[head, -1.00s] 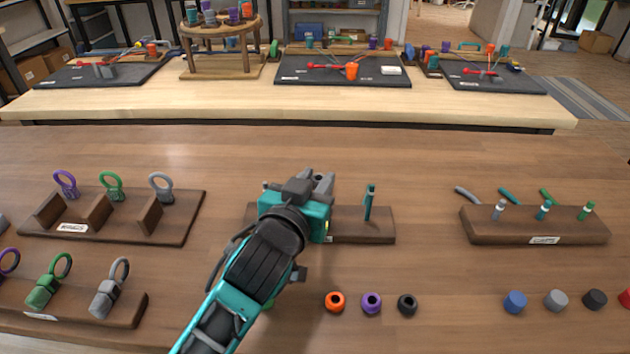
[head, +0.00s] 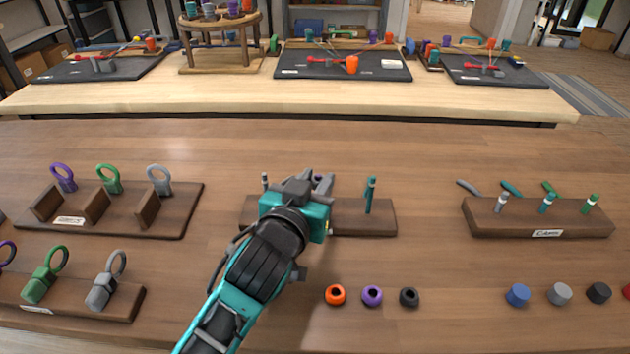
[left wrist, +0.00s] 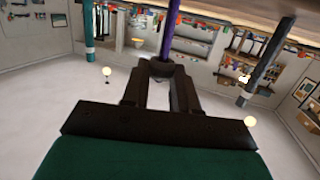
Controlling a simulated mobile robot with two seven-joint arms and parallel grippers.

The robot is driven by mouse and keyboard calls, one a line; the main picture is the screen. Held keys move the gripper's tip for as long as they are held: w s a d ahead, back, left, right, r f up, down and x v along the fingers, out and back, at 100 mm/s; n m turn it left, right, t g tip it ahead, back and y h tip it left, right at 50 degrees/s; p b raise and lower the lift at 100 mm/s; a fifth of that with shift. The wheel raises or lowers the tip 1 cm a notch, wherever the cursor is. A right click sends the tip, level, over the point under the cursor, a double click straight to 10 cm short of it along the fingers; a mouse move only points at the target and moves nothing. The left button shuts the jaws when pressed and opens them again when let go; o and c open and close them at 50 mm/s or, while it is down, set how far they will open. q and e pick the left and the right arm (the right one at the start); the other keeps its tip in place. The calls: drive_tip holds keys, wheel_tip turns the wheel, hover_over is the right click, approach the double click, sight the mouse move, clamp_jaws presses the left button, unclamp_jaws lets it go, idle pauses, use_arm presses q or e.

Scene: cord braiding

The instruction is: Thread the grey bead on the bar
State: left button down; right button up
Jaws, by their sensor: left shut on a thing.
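My left gripper (head: 317,179) is over the middle of a wooden block (head: 345,217) with upright bars. A grey bar with a pale tip (head: 264,181) stands at its left and a teal bar (head: 370,195) at its right. A purple bar tip (head: 318,177) shows by the fingers. In the left wrist view, the fingers are shut on a dark grey bead (left wrist: 162,68), and the purple bar (left wrist: 168,32) lines up with it. I cannot tell whether the bar passes through the bead. My right gripper is not in view.
Orange (head: 335,295), purple (head: 372,296) and black (head: 409,297) beads lie in front of the block. A peg block (head: 540,228) stands at right, ring holders (head: 120,222) at left. Blue (head: 517,295) and grey (head: 559,293) pieces lie at front right.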

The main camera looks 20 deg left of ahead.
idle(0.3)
use_arm(q)
drive_tip(key=c, duration=0.8)
unclamp_jaws()
drive_tip(key=shift+o, duration=0.3)
drive_tip(key=shift+o, duration=1.3)
drive_tip(key=shift+s, duration=0.1)
